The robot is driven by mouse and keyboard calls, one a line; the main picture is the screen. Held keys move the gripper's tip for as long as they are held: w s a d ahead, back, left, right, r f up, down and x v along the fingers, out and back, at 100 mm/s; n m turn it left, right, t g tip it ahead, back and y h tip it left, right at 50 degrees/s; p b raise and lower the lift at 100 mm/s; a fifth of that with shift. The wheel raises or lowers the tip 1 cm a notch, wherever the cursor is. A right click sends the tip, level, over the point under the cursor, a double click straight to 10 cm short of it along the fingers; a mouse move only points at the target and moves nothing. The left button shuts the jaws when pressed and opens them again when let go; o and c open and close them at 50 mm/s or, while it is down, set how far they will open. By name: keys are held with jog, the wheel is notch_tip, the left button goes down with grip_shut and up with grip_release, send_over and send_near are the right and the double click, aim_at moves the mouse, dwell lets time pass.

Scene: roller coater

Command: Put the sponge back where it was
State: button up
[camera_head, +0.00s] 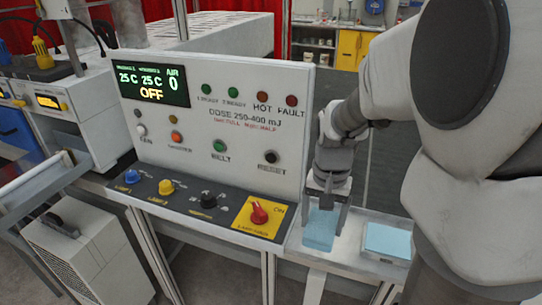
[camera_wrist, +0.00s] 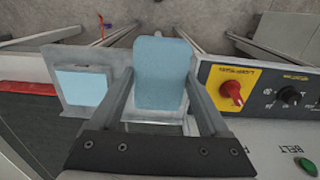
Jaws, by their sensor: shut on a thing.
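The light-blue sponge (camera_head: 320,229) is between the fingers of my gripper (camera_head: 327,203), which point down over the white ledge right of the control panel. My gripper is shut on it. In the wrist view the sponge (camera_wrist: 160,72) stands out past the fingertips of my gripper (camera_wrist: 161,82), with a finger on each side. I cannot tell whether its lower end touches the ledge (camera_head: 345,252). A flat light-blue pad (camera_head: 387,241) in a pale, shallow tray lies to the right of the sponge; it also shows in the wrist view (camera_wrist: 82,88).
The control panel (camera_head: 220,130) with buttons rises close left of my gripper. A red rotary switch (camera_head: 259,212) on a yellow plate is beside the sponge, also in the wrist view (camera_wrist: 231,91). The ledge is narrow, with its front edge near the sponge.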

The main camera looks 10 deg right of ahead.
jog(key=w+d+f, duration=0.1)
jog(key=w, duration=0.1)
jog(key=w+d+f, duration=0.2)
jog(key=w, duration=0.1)
jog(key=w+d+f+p, duration=0.1)
jog(key=w+f, duration=0.1)
jog(key=w, duration=0.1)
jog(key=shift+d+f, duration=0.15)
jog(key=shift+f, duration=0.1)
jog(key=shift+f+p, duration=0.4)
jog(key=shift+f, duration=1.65)
jog(key=shift+f, duration=0.15)
jog(key=o, duration=1)
jog(key=shift+o, duration=0.2)
